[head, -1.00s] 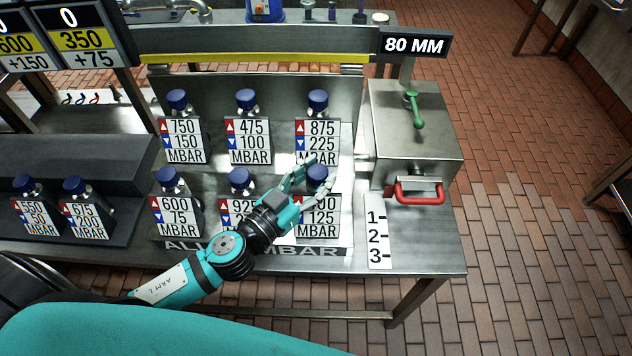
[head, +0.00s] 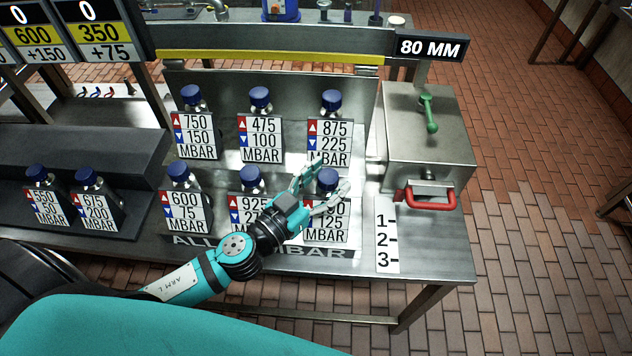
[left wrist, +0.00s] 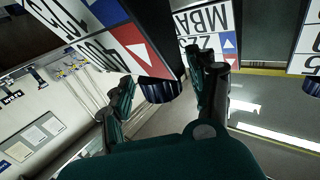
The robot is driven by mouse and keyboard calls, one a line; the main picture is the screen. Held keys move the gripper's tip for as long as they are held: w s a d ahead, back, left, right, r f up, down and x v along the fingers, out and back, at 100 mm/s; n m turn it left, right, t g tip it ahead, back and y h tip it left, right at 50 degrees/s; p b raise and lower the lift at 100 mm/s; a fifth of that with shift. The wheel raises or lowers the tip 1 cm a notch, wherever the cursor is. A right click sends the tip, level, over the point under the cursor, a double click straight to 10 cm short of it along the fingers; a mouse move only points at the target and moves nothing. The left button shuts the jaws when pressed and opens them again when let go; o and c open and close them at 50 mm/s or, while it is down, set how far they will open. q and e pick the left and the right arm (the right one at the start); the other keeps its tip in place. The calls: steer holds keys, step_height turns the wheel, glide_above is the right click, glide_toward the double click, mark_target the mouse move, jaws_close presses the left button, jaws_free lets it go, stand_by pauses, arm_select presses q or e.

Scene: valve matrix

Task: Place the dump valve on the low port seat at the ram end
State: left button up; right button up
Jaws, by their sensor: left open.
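Valves with blue caps and numbered plates stand in two rows on the metal panel; no plate names the dump valve. The lower right valve (head: 326,232), its plate ending in 90 over 125 MBAR, stands upright nearest the metal box in the low row. My left gripper (head: 330,180) is open, with its fingers at either side of that valve's blue cap. In the left wrist view a blue cap (left wrist: 160,90) shows between the spread fingers (left wrist: 165,85); contact cannot be told. Part of the plate is hidden by my gripper. My right gripper is not in view.
A metal box (head: 430,135) with a green lever (head: 428,112) and red handle (head: 428,198) stands right, under an 80 MM sign (head: 430,48). A 1-2-3 scale (head: 386,237) lies in front. Two more valves (head: 68,207) stand on the dark left rack.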

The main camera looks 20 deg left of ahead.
arm_select(q)
steer(key=shift+s+a+f+b, duration=0.1)
steer(key=shift+s+b, duration=0.15)
steer(key=shift+b, duration=0.05)
steer(key=b+v, duration=0.5)
steer(key=v, duration=0.6)
steer(key=shift+s+r, duration=0.2)
steer(key=shift+s, duration=0.05)
